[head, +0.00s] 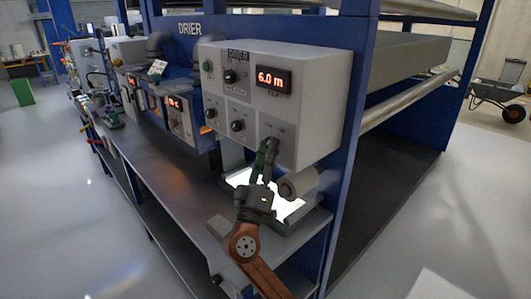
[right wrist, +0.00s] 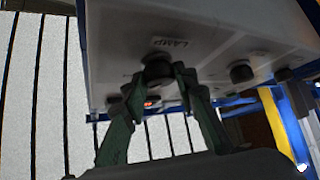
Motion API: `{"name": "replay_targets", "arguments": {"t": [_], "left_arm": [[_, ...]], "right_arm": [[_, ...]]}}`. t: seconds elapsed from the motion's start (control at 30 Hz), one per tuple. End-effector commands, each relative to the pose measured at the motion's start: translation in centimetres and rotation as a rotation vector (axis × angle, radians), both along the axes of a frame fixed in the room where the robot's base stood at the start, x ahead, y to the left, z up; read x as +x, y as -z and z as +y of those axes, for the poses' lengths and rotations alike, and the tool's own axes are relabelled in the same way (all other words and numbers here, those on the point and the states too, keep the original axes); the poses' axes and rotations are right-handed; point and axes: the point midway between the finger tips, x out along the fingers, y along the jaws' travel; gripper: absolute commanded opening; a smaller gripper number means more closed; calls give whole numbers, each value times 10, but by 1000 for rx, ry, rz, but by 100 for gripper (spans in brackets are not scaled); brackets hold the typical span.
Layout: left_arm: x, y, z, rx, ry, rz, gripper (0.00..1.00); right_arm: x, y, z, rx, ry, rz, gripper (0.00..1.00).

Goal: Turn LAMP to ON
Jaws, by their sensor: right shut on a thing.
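The LAMP knob (right wrist: 158,71) is a round black knob under a "LAMP" label (right wrist: 170,43) on the grey control box (head: 325,85). My right gripper (head: 268,148) reaches up to the lower right of the box's front face. In the right wrist view its green fingers (right wrist: 158,85) are shut on the LAMP knob, one on each side. In the head view the fingers hide this knob. The knob's pointer and its ON mark cannot be made out. A bright white panel (head: 240,179) glows below the box. My left gripper is not in view.
Other knobs (head: 238,126) and a red display reading "6.0 m" (head: 273,79) are on the same box. A grey roller end (head: 298,185) sticks out close to my right gripper. A blue post (head: 350,130) stands to the right. The metal bench (head: 165,190) is clear in front.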

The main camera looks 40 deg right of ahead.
Motion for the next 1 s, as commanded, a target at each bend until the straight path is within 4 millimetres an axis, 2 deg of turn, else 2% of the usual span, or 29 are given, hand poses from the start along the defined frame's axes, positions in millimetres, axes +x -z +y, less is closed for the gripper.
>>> {"name": "replay_targets", "arguments": {"t": [0.53, 0.57, 0.8, 1.0], "left_arm": [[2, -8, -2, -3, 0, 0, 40], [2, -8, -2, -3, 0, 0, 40], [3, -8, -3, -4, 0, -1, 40], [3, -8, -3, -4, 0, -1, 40]], "right_arm": [[1, 2, 0, 4, -1, -5, 2], [1, 2, 0, 4, -1, -5, 27], [0, 1, 0, 2, -1, -7, 44], [0, 0, 0, 2, 0, -8, 44]]}}
